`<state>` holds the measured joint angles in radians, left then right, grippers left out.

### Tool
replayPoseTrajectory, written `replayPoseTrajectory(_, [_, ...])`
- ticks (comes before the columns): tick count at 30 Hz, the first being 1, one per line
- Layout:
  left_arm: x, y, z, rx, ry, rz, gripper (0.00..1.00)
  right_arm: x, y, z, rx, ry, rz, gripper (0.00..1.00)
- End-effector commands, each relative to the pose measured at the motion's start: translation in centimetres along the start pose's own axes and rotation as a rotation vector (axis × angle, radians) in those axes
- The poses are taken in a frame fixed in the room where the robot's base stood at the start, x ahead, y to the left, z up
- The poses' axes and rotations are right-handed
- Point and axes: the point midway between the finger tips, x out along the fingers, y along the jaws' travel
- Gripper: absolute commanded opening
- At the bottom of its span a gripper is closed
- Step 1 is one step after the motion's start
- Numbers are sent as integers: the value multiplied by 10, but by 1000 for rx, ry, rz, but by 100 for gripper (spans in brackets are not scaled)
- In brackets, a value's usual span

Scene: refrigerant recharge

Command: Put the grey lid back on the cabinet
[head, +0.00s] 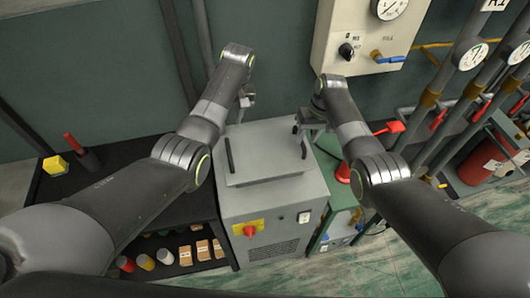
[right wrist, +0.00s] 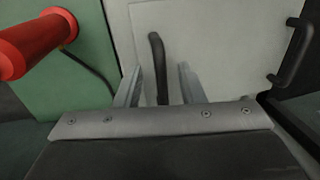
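The grey lid (head: 266,160) lies on top of the grey cabinet (head: 270,205); I cannot tell whether it is fully seated. It has a black handle on its left (head: 229,156) and one on its right (head: 304,146). My right gripper (head: 299,128) is above the right handle. In the right wrist view its two fingers (right wrist: 160,88) are apart, with the near handle (right wrist: 156,55) between them and gaps showing. The other handle (right wrist: 293,52) is at the right of that view. My left gripper (head: 246,100) is behind the lid's back left; its fingers are too small to read.
A black shelf (head: 150,205) with a yellow block (head: 55,165) stands left of the cabinet. A green unit with a red object (head: 343,172) is close on the right, also in the right wrist view (right wrist: 35,42). A gauge panel (head: 365,30) hangs behind.

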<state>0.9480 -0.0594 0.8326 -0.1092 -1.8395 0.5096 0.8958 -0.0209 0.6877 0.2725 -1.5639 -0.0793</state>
Motion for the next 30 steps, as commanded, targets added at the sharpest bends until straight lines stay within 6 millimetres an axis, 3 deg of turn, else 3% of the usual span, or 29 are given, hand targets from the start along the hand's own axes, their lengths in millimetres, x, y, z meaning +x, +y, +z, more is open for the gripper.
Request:
replayPoseTrajectory(6, [0, 0, 0, 0, 0, 0, 36, -40, 1, -1, 0, 4, 2, 36])
replayPoseTrajectory(12, [0, 0, 0, 0, 0, 0, 36, -65, 0, 0, -1, 1, 0, 36])
replayPoseTrajectory(30, [0, 0, 0, 0, 0, 0, 36, -72, 0, 0, 0, 0, 0, 36])
